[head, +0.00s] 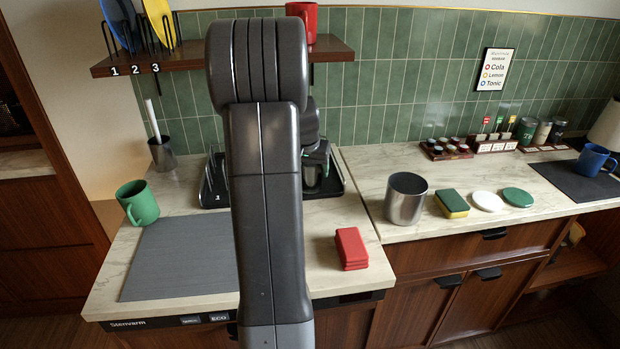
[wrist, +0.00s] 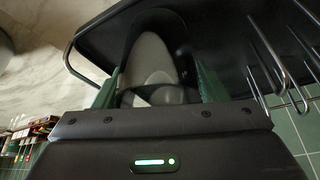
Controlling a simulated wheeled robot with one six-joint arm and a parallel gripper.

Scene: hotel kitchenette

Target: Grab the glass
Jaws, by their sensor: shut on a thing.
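The glass (wrist: 150,62) shows in the wrist view as a clear, greyish rounded shape between my two green-padded fingers. My gripper (wrist: 158,84) is shut on it, one finger on each side. In the head view my gripper (head: 318,160) is at the right part of the black dish rack (head: 338,163), partly hidden behind my arm. The glass (head: 312,178) is only faintly visible there, low between the fingers at the rack. I cannot tell whether it still touches the rack.
Rack wires (wrist: 281,62) rise close to the gripper. A red mug (head: 309,18) sits on the shelf (head: 335,50) above. A metal canister (head: 406,199), a red block stack (head: 351,248) and a green mug (head: 138,203) stand on the counter. The grey mat (head: 182,262) is clear.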

